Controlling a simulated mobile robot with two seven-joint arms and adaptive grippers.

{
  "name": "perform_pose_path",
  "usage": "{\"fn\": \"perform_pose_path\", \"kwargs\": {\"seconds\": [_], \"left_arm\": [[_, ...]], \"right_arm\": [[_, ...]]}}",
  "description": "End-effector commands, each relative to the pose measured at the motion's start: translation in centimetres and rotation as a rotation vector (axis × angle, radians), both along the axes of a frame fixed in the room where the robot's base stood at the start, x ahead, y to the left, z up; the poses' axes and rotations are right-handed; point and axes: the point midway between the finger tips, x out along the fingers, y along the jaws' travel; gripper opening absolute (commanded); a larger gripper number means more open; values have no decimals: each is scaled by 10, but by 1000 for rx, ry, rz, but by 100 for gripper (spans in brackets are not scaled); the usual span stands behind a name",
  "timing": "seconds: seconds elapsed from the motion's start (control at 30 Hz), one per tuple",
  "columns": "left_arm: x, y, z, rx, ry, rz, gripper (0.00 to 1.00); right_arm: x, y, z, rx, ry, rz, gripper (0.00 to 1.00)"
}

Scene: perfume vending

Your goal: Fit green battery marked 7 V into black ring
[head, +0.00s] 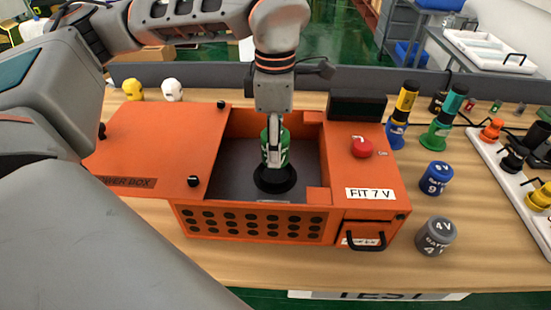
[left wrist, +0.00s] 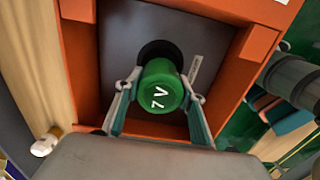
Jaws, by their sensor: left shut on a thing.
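The green battery (head: 284,150) is upright inside the open orange box, directly over the black ring (head: 275,182) on its grey floor. Its top, marked 7 V, faces the left wrist view (left wrist: 161,88). My left gripper (head: 274,158) points down and is shut on the battery, one finger on each side. In the left wrist view the black ring (left wrist: 152,49) shows partly behind the battery. The battery's lower end meets the ring in the picture; I cannot tell whether it is seated inside. My right gripper is not in view.
The orange box (head: 250,223) has raised walls around the recess and a lid panel (head: 150,150) at left. A red button (head: 361,147) and a FIT 7 V label (head: 370,194) are at right. Blue (head: 436,178) and grey (head: 436,236) batteries stand right of it.

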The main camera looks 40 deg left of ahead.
Motion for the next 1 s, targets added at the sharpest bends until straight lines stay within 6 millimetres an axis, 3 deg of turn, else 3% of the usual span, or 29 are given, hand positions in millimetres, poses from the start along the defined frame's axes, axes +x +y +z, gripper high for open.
{"fn": "perform_pose_path", "kwargs": {"seconds": [0.33, 1.0], "left_arm": [[-1, 0, -40, 0, 2, 0, 6], [0, 0, -55, 0, 2, -1, 6]], "right_arm": [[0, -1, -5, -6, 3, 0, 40], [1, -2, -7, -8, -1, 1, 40]]}}
